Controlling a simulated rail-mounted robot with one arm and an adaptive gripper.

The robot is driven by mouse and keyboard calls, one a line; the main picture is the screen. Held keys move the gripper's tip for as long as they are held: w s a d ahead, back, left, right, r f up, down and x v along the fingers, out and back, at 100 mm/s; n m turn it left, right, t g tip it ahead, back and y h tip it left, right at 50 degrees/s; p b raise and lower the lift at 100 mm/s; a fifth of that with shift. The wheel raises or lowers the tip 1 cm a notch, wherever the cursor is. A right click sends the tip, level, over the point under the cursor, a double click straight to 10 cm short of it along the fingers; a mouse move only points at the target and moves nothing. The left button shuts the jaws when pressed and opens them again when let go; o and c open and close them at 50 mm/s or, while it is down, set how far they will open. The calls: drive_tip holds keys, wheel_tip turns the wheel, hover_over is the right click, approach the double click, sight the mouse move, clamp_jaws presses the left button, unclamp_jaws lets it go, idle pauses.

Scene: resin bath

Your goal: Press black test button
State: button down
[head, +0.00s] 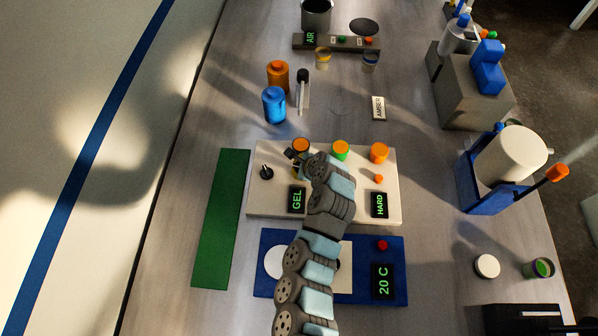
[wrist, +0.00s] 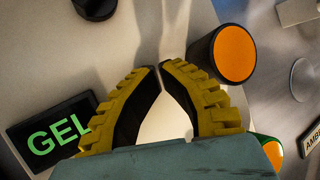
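My gripper (head: 294,160) (wrist: 159,68) is over the cream panel (head: 335,213), which also fills much of the wrist view (wrist: 130,40). Its yellow-ridged fingers come together at the tips, with nothing between them. A small black knob-like part (head: 267,172) stands on the panel's left side, left of my gripper; a round black part (wrist: 95,7) shows at the wrist view's top edge. I cannot tell whether it is the test button. The GEL display (head: 297,199) (wrist: 55,135) is near my gripper. My arm hides part of the panel.
An orange-topped dark cylinder (head: 300,145) (wrist: 233,54) stands close beside my fingers. Green-rimmed (head: 340,149) and orange (head: 379,152) cups stand to the right. A blue panel (head: 390,245) with a 20 C display lies in front. Blue (head: 274,104) and orange (head: 278,76) bottles stand behind.

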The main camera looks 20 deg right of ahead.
idle(0.4)
drive_tip(key=shift+r+p, duration=0.5)
drive_tip(key=shift+r, duration=0.4)
drive_tip(key=shift+r, duration=0.1)
drive_tip(key=shift+r+p, duration=1.3)
drive_tip(key=shift+r, duration=1.1)
